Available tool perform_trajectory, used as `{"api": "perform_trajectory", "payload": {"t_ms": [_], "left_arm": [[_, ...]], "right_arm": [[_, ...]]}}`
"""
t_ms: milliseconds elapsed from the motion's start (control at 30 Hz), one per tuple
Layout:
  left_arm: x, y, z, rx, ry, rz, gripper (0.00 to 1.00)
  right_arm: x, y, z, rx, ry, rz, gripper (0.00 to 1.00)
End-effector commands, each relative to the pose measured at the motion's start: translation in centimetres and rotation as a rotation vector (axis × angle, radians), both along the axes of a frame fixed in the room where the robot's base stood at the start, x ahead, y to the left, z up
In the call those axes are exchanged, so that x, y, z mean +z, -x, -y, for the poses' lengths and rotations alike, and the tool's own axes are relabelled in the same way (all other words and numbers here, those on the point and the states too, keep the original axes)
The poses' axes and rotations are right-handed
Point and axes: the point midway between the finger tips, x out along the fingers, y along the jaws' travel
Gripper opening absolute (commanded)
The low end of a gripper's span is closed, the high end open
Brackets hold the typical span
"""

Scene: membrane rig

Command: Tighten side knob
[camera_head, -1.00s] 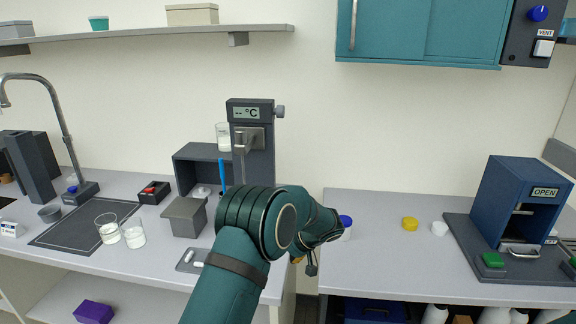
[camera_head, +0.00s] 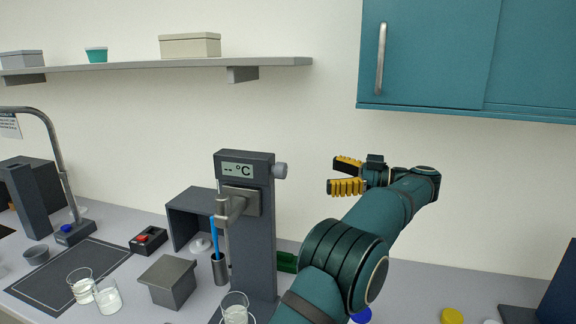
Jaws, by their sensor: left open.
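My right gripper is out of view.
Beakers (camera_head: 236,309) stand on the bench at the stand's foot and at lower left. A grey box (camera_head: 170,281) and a blue stick in a dark holder (camera_head: 219,268) are left of the stand. A shelf (camera_head: 150,66) and a teal cabinet (camera_head: 430,55) hang above.

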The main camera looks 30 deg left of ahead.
Motion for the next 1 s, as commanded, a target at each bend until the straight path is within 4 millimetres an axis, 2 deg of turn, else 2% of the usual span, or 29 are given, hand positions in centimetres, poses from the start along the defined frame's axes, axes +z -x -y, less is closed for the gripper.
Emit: {"api": "perform_trajectory", "payload": {"t_ms": [600, 800, 1000], "left_arm": [[-0.1, 2.6, -10.7, 0.0, 0.004, -0.005, 0.75], [-0.1, 3.0, -12.5, -0.002, 0.004, -0.006, 0.75], [-0.1, 3.1, -12.9, -0.002, 0.003, -0.005, 0.75]], "right_arm": [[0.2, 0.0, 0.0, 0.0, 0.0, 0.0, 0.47], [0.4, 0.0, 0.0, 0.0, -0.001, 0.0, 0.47], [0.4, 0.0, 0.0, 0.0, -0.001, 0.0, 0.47]]}}
